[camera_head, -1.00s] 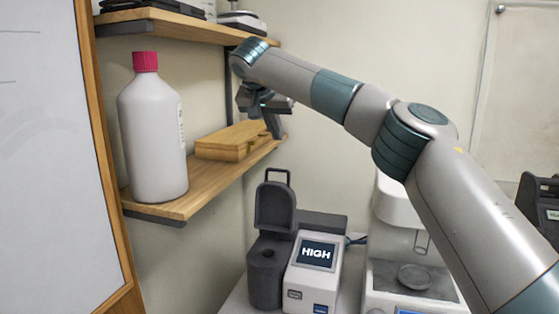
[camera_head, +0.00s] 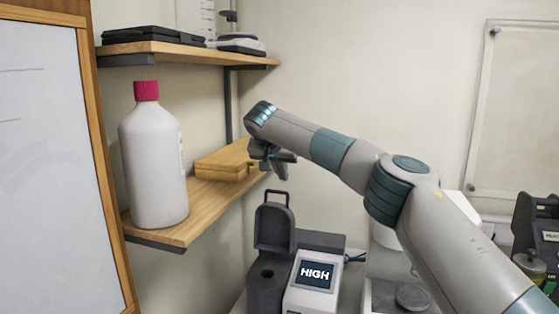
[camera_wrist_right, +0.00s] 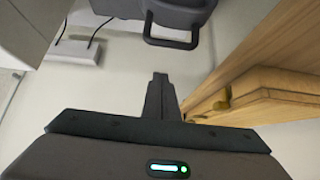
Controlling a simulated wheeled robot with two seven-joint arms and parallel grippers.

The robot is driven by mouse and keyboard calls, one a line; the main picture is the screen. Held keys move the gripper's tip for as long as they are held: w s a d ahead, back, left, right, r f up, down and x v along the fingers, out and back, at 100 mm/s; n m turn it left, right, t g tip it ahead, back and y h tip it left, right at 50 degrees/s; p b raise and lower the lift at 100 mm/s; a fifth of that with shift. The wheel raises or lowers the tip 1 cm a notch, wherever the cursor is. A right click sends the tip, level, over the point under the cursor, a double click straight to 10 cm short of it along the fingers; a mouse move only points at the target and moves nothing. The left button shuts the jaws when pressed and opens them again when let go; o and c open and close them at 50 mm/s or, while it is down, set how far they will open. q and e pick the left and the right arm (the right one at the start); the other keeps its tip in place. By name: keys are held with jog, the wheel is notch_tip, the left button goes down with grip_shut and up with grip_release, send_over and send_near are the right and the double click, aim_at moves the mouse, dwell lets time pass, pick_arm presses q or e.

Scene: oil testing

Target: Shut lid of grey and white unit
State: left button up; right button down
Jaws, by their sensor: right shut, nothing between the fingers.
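The grey and white unit (camera_head: 311,289) stands low in the head view, its screen reading HIGH. Its dark grey lid (camera_head: 273,222) stands upright and open, with a loop handle on top, behind the dark well section (camera_head: 270,279). My right gripper (camera_head: 280,171) is above and slightly behind the lid, apart from it, next to the shelf's end. In the right wrist view its fingers (camera_wrist_right: 160,82) are shut with nothing between them. The lid's handle (camera_wrist_right: 171,40) shows beyond the fingertips there. My left gripper is not in view.
A wooden shelf (camera_head: 200,207) at left holds a white bottle (camera_head: 155,165) with a red cap and a wooden box (camera_head: 226,162). The shelf edge lies close to my right gripper. A white device (camera_head: 385,235) stands right of the unit, partly behind my arm.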

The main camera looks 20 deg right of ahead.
jog(key=shift+s+a+f+p, duration=0.4)
jog(key=shift+s+a+f, duration=0.1)
jog(key=shift+s, duration=0.2)
jog(key=shift+s+a+f+p, duration=0.35)
jog(key=shift+s+a+f, duration=0.1)
jog(key=shift+s, duration=0.25)
jog(key=shift+a, duration=0.1)
